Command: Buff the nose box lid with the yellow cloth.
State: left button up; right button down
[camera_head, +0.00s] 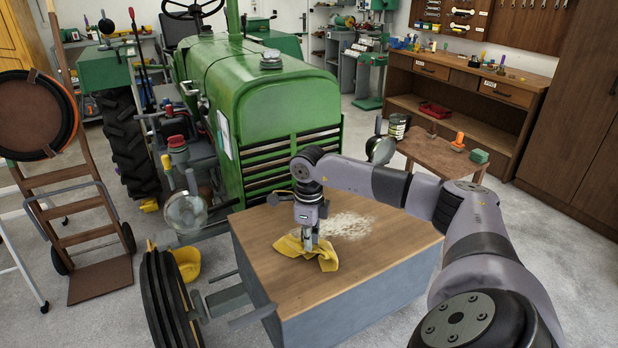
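The nose box stands in front of the green tractor, with a flat brown wooden lid (365,262) and grey sides. The yellow cloth (323,262) lies crumpled on the left part of the lid. My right gripper (308,246) points down at the cloth, with its fingertips at the fabric. The fingers are small here, and I cannot tell whether they grip the cloth or only touch it. A pale, dusty patch (347,224) lies on the lid just right of and behind the gripper. My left gripper is not in view.
The green tractor (258,85) stands right behind the box, its grille close to the lid. A front wheel (165,300) and a yellow bowl (187,263) are left of the box. A small wooden table (437,150) with tools stands behind right. Floor on the right is clear.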

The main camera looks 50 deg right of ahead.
aim_at(309, 256)
jog(key=c, duration=2.1)
grip_release()
jog(key=o, duration=1.3)
jog(key=shift+f+b, duration=1)
jog(key=shift+f, duration=0.4)
jog(key=shift+r, duration=0.1)
jog(key=shift+c, duration=0.6)
jog(key=shift+s+a+f, duration=0.2)
jog(key=shift+s, duration=0.05)
jog(key=c, duration=1)
grip_shut()
